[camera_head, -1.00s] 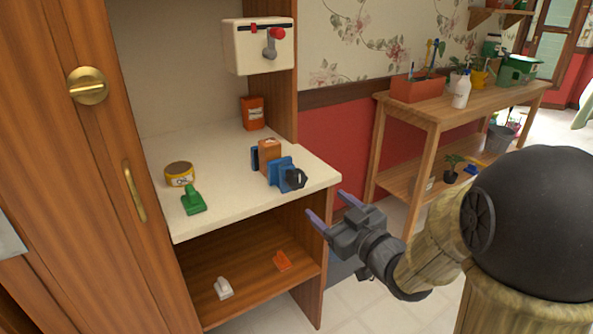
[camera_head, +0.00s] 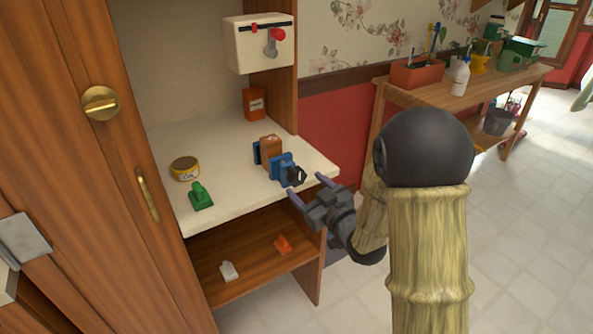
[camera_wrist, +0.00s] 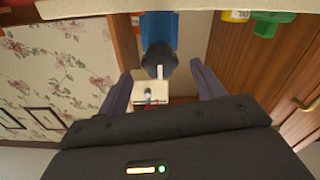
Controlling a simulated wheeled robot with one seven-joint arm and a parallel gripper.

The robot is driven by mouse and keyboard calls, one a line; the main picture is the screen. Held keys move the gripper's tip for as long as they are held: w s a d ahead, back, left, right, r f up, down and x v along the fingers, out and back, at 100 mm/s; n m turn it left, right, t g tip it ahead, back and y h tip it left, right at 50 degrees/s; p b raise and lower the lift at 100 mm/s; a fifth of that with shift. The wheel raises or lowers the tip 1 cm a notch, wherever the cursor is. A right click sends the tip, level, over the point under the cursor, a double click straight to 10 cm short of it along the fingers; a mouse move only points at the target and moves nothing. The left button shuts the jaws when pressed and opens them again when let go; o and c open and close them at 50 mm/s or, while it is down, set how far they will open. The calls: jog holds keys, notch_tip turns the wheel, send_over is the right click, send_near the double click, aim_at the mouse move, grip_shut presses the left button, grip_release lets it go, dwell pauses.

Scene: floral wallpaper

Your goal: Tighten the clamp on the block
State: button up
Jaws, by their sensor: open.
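The blue clamp (camera_head: 282,166) sits on the white counter near its right front edge, with a dark round knob (camera_head: 297,175) facing me. The brown block (camera_head: 270,150) stands between its blue jaws. My gripper (camera_head: 310,188) is open and empty just in front of the knob, past the counter edge. In the wrist view the blue clamp (camera_wrist: 159,27) and its dark knob (camera_wrist: 159,62) show ahead between my two spread fingers (camera_wrist: 160,85). The fingers do not touch the knob. The block is hidden in the wrist view.
A yellow tin (camera_head: 185,169) and a green object (camera_head: 200,196) stand left on the counter (camera_head: 235,190). The shelf below (camera_head: 250,262) holds small white and orange items.

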aim_at(299, 179)
jog(key=p+x, duration=0.1)
jog(key=x, duration=0.4)
jog(key=shift+w+a, duration=0.2)
jog(key=shift+w, duration=0.05)
jog(key=c, duration=1)
